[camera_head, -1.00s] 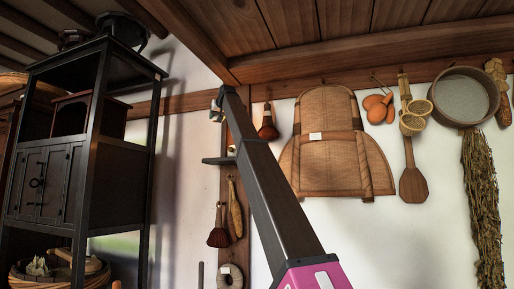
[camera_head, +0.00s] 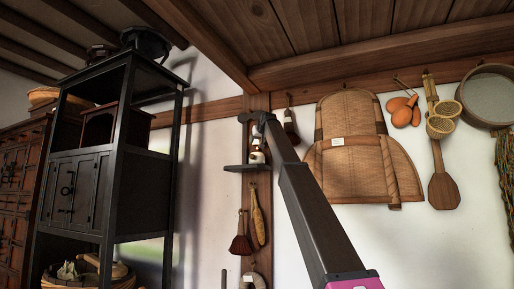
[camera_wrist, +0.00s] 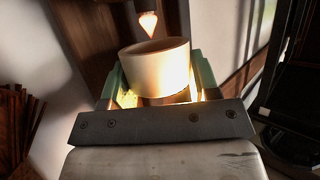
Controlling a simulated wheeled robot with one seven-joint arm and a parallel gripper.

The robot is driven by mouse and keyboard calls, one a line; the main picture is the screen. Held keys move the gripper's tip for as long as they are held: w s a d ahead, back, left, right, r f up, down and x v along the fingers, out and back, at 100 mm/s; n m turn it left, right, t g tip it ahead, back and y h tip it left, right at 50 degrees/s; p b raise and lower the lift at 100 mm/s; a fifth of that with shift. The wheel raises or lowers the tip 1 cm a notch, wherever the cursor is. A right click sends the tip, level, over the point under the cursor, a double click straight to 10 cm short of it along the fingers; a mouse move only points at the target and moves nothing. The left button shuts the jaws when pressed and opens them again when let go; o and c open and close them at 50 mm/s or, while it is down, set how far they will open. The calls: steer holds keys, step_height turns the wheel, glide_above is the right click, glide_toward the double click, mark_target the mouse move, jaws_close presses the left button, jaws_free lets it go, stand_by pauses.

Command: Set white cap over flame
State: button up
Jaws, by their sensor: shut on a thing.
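The white cap (camera_wrist: 156,68) is a short, pale cylinder with a round open rim. In the wrist view it sits between the two greenish fingers of my gripper (camera_wrist: 158,80), which is shut on it. A small glowing flame (camera_wrist: 148,23) shows just past the cap's rim, apart from it in the picture, with its narrow end pointing down. In the head view my gripper (camera_head: 257,135) is at a small dark wall shelf (camera_head: 246,168). A small pale and orange thing shows there just above the shelf; I cannot tell its parts.
A tall black cabinet (camera_head: 72,195) stands at the left. A brush (camera_head: 240,244) hangs below the shelf. A woven vest (camera_head: 352,150), a wooden paddle (camera_head: 444,188) and a round sieve (camera_head: 489,96) hang to the right. A wooden ceiling is close above.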

mark_target(257, 146)
steer(key=shift+f, duration=1.6)
steer(key=shift+f, duration=0.15)
steer(key=o, duration=0.9)
steer(key=v, duration=1.2)
steer(key=shift+r, duration=0.25)
